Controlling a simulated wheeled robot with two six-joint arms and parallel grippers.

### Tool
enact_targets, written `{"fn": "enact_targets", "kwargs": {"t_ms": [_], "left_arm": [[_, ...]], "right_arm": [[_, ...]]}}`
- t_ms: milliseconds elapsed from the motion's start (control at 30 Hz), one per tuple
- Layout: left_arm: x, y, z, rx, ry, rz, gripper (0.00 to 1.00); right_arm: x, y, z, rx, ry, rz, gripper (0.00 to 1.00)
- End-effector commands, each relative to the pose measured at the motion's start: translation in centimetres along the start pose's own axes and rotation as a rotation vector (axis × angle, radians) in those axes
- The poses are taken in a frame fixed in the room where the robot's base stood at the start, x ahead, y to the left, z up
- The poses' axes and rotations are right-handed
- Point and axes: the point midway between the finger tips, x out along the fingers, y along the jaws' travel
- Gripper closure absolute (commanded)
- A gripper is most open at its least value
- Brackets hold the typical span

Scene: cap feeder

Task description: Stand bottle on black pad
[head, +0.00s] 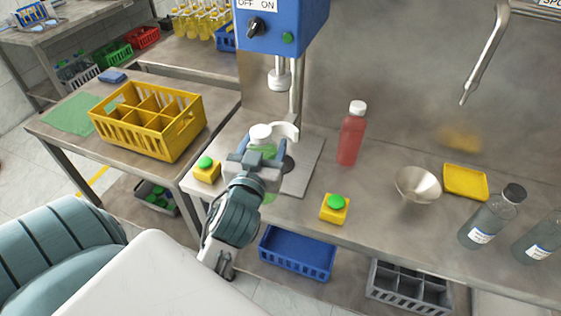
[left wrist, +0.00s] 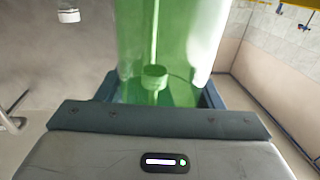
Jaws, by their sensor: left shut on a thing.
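The bottle fills the top middle of the left wrist view (left wrist: 165,45), between the two dark jaws, and looks roughly upright. In the head view my gripper hides much of its body. The round black pad (head: 288,166) shows just right of the bottle on a metal plate, partly hidden by the gripper. I cannot tell how high the bottle's base is. My right gripper is not in view.
A white curved bracket (head: 289,131) stands close behind the bottle, under the blue press head (head: 281,24). Yellow button boxes (head: 207,171) flank the plate (head: 308,170).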

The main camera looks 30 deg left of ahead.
Motion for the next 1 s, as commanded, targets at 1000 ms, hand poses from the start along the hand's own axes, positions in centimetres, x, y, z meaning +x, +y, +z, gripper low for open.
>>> {"fn": "enact_targets", "kwargs": {"t_ms": [1000], "left_arm": [[15.9,0.4,1.1,-0.002,0.003,-0.015,1.00]], "right_arm": [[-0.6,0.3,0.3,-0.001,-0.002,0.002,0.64]]}}
